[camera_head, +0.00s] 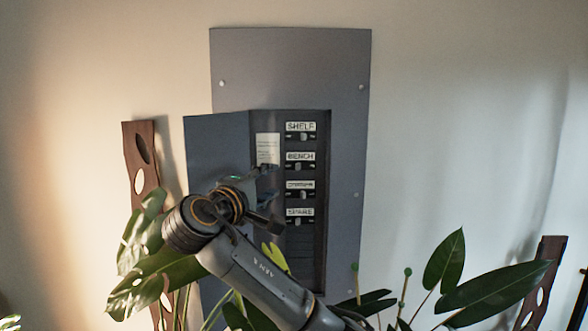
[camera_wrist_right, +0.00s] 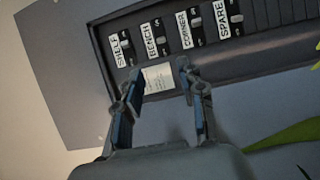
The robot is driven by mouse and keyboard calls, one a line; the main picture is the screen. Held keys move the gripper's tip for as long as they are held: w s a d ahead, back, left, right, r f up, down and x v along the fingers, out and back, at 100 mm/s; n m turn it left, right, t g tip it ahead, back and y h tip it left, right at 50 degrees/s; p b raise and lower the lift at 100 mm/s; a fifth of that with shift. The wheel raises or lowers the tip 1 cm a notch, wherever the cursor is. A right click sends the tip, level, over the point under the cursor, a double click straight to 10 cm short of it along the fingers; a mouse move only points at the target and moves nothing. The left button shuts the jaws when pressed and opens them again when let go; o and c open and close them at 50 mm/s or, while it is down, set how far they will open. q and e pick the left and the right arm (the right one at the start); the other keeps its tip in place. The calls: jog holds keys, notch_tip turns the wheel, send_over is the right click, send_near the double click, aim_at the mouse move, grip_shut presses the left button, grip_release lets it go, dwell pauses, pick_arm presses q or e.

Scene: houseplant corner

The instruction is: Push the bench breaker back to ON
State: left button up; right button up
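The bench breaker (camera_head: 298,167) is the second from the top in the open grey panel, under the BENCH label (camera_head: 300,156). It also shows in the wrist view (camera_wrist_right: 160,41), beyond my fingertips. Its lever is small, and I cannot tell for sure which way it is set. My right gripper (camera_head: 270,197) is in front of the panel, left of the breaker column. In the wrist view the right gripper (camera_wrist_right: 160,70) has its fingers apart with nothing between them, over a white paper notice (camera_wrist_right: 158,77). My left gripper is out of view.
The shelf breaker (camera_head: 304,136) is above; the corner breaker (camera_head: 303,194) and spare breaker (camera_head: 297,221) are below. The panel door (camera_head: 215,145) stands open at the left. Plant leaves (camera_head: 150,265) crowd below, and more leaves (camera_head: 490,285) are at the right.

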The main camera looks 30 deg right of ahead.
aim_at(297, 167)
jog(key=p+x, duration=0.6)
jog(key=x, duration=0.6)
jog(key=shift+w+d+r, duration=0.1)
jog(key=shift+w+d+f, duration=0.2)
jog(key=shift+w+d, duration=0.15)
jog(key=shift+d, duration=0.1)
grip_shut()
